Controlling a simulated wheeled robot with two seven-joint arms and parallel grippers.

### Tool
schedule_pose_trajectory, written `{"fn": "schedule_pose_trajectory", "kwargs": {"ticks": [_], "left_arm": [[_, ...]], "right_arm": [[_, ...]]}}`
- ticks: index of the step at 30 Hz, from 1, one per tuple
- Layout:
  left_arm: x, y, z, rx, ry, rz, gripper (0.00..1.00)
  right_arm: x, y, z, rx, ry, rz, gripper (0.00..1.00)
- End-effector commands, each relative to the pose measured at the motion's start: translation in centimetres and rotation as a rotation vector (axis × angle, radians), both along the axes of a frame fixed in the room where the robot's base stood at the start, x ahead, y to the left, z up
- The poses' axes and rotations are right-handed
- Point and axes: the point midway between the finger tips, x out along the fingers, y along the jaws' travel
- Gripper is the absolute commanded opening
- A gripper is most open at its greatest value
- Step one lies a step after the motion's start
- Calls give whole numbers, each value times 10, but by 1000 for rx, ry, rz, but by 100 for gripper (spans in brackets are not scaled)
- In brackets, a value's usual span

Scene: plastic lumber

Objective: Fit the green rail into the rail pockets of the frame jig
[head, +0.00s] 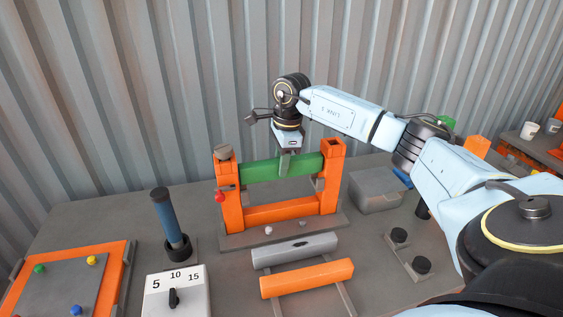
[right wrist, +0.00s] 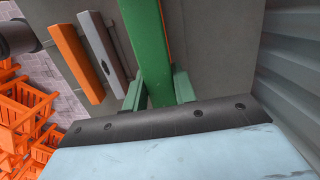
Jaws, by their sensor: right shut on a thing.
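The green rail (head: 255,171) lies level between the two upright posts of the orange frame jig (head: 285,211), near their tops. Its left end meets the left post, and its right end reaches the right post. I cannot tell whether the ends sit inside the pockets. My right gripper (head: 285,163) comes down from above and is shut on the rail near its middle. In the right wrist view the green rail (right wrist: 147,45) runs between the two fingers (right wrist: 158,90). My left gripper is not in view.
A grey bar (head: 294,250) and an orange bar (head: 307,278) lie in front of the jig. A blue-handled tool (head: 168,220) stands in a holder at left, near a dial box (head: 177,292). A grey box (head: 375,190) stands right of the jig. A corrugated wall rises behind.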

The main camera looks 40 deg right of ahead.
Motion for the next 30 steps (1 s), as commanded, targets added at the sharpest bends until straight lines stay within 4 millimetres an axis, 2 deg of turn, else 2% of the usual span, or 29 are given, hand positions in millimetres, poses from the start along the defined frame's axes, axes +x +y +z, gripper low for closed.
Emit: {"fn": "schedule_pose_trajectory", "kwargs": {"ticks": [14, 30], "left_arm": [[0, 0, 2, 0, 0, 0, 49], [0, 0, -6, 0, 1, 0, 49]], "right_arm": [[0, 0, 0, 0, -1, 0, 0], [0, 0, -13, 0, -1, 0, 0]]}}
